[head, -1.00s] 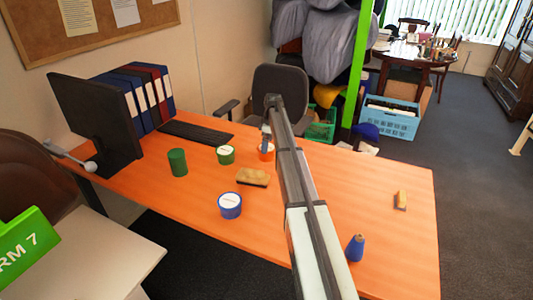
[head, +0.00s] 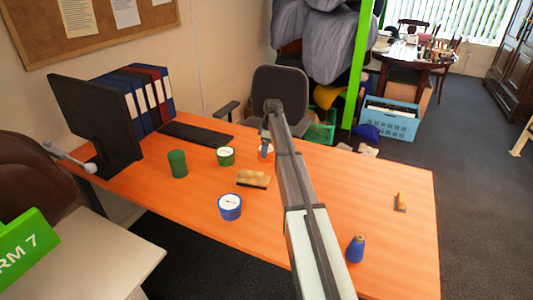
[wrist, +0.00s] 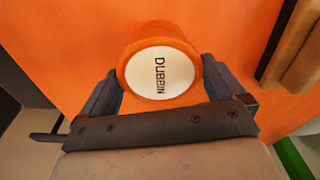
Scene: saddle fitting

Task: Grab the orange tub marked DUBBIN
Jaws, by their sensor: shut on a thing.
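The orange tub (wrist: 158,35) has a white lid marked DUBBIN and sits between the two fingers of my gripper (wrist: 160,85) in the wrist view. The fingers are shut on its sides. In the head view only a small part of the orange tub (head: 271,151) shows beside my arm, at the far side of the orange desk. My gripper (head: 265,148) is there too, partly hidden by my arm. I cannot tell whether the tub touches the desk.
The desk right of my arm is mostly clear.

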